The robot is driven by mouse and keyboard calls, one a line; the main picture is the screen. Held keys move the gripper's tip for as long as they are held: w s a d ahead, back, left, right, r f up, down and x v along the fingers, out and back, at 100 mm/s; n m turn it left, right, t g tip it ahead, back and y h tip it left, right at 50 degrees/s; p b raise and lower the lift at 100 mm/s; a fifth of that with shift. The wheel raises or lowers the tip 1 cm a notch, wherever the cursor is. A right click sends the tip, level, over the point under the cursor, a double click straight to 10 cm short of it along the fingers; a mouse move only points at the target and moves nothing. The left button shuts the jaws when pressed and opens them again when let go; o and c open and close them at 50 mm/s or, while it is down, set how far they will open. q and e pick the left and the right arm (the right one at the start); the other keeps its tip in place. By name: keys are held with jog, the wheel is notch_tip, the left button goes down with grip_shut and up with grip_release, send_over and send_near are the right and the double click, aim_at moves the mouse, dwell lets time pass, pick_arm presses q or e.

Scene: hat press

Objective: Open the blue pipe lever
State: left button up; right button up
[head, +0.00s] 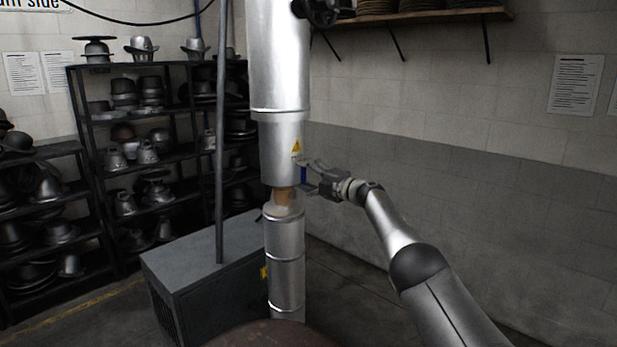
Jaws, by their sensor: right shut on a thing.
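A thick silver vertical pipe (278,75) stands in the middle of the head view. The small blue lever (304,175) is on the right side of this pipe, just below a yellow warning triangle. My right gripper (308,178) reaches in from the right and is shut on the blue lever. Its fingers sit above and below the lever and hide part of it. My left gripper is not in view.
A grey metal box (205,270) with a thin upright pole (221,130) stands left of the pipe. Dark shelves (150,155) with several hats and moulds fill the left. A brown rounded surface (272,335) is at the bottom. The floor at right is clear.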

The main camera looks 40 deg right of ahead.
jog(key=o, duration=1.1)
jog(key=shift+r, duration=0.6)
jog(key=shift+o, duration=1.2)
jog(key=shift+w+f, duration=0.1)
jog(key=shift+w, duration=0.05)
jog(key=shift+w+a+f, duration=0.1)
jog(key=shift+w+f, duration=0.05)
jog(key=shift+f, duration=0.1)
jog(key=shift+s+f, duration=0.1)
jog(key=shift+s, duration=0.1)
jog(key=s, duration=0.2)
jog(key=shift+s+d+f, duration=0.1)
jog(key=shift+s+d, duration=0.25)
jog(key=shift+d, duration=0.05)
jog(key=shift+s+d, duration=0.15)
jog(key=shift+s, duration=1.3)
jog(key=shift+s+d, duration=0.15)
jog(key=shift+s, duration=1.35)
jog(key=shift+s+d, duration=0.15)
jog(key=shift+s, duration=1.3)
